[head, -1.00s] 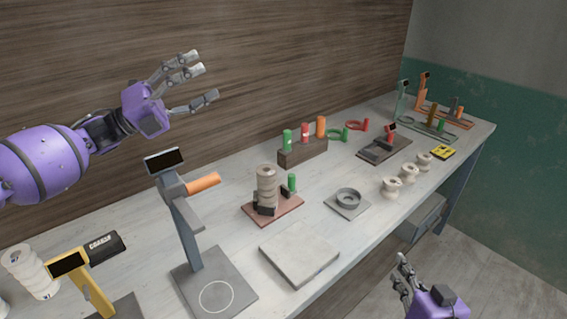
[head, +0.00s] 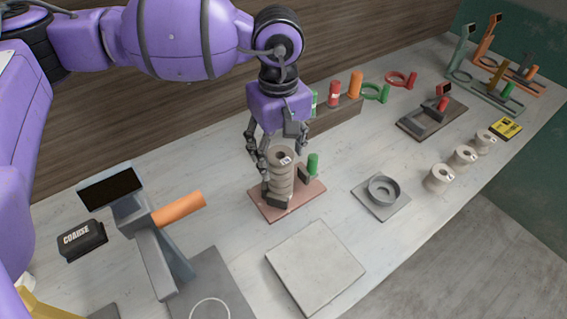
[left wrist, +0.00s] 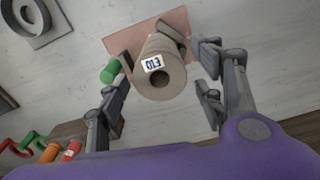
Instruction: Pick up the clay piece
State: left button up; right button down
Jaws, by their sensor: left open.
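The clay piece (head: 281,172) is a beige ribbed cylinder with a hole in its top and a small white label. It stands upright on a reddish-brown base (head: 312,188) with dark jaw blocks and a green handle. My left gripper (head: 278,165) is open and points down over the clay piece, with fingers on either side of it. In the left wrist view the clay piece (left wrist: 160,72) lies between the spread fingers (left wrist: 160,95), with gaps at both sides. My right gripper is not in view.
A flat grey slab (head: 315,265) lies in front. An upright stand with an orange handle (head: 178,208) is at left. A grey ring on a plate (head: 383,189) and several spools (head: 440,177) are at right. A block with coloured cylinders (head: 335,118) stands behind.

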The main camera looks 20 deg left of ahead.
pick_arm(q)
jog(key=f, duration=0.7)
jog(key=shift+w+d+f+p, duration=0.1)
jog(key=shift+d+f+p, duration=0.1)
jog(key=shift+f+p, duration=0.15)
jog(key=shift+r, duration=0.15)
grip_shut()
